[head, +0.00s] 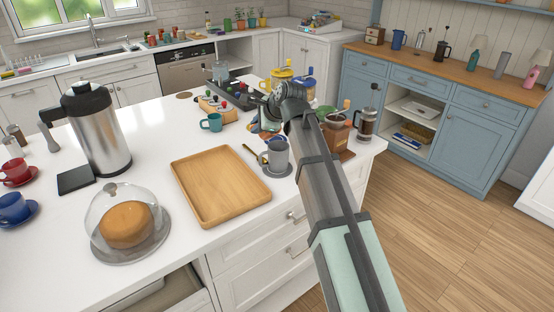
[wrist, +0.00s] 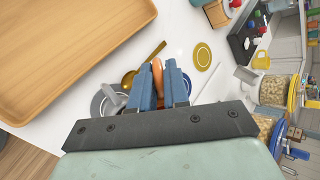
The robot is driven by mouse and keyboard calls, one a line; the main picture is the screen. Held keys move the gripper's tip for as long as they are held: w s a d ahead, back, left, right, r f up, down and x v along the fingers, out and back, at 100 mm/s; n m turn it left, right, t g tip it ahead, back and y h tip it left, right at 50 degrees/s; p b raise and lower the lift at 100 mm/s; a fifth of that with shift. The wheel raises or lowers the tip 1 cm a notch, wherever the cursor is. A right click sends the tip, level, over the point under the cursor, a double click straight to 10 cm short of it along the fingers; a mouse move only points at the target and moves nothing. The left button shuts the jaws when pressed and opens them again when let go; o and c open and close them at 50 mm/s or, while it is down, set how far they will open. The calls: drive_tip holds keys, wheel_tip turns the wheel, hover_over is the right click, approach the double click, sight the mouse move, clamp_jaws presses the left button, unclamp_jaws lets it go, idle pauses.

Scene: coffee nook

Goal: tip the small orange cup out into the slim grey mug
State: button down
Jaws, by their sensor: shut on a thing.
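My gripper (wrist: 157,82) is shut on the small orange cup (wrist: 156,66), of which only a narrow orange strip shows between the blue fingers in the wrist view. Its tilt and contents cannot be told. In the head view my gripper (head: 265,127) is above the counter, just behind and left of the slim grey mug, and the cup is not clearly visible there. The slim grey mug (head: 279,156) stands upright on a round grey coaster (head: 276,172). In the wrist view the mug (wrist: 108,104) is left of the fingers and partly hidden.
A wooden tray (head: 216,190) lies left of the mug. A brass spoon-like thing (wrist: 131,77) is close by the fingers. A teal mug (head: 211,122), a coffee grinder (head: 337,135) and a French press (head: 367,122) stand around. A glass-domed cake (head: 127,224) is at the front left.

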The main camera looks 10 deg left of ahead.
drive_tip(key=shift+s+d, duration=0.1)
drive_tip(key=shift+d, duration=0.05)
drive_tip(key=shift+w+a, duration=0.4)
drive_tip(key=shift+a, duration=0.05)
idle(0.4)
drive_tip(key=shift+s+d+r+t+y, duration=0.2)
drive_tip(key=shift+d+t+y, duration=0.1)
drive_tip(key=shift+y, duration=0.1)
drive_tip(key=shift+a, duration=0.1)
drive_tip(key=shift+s+d+f+t+y, duration=0.2)
drive_tip(key=shift+f+t+y, duration=0.25)
drive_tip(key=shift+t+y, duration=0.2)
drive_tip(key=shift+r, duration=0.1)
idle(0.5)
drive_tip(key=shift+d+r+t+y, duration=0.1)
drive_tip(key=shift+r+t+y, duration=0.05)
drive_tip(key=shift+t+y, duration=0.15)
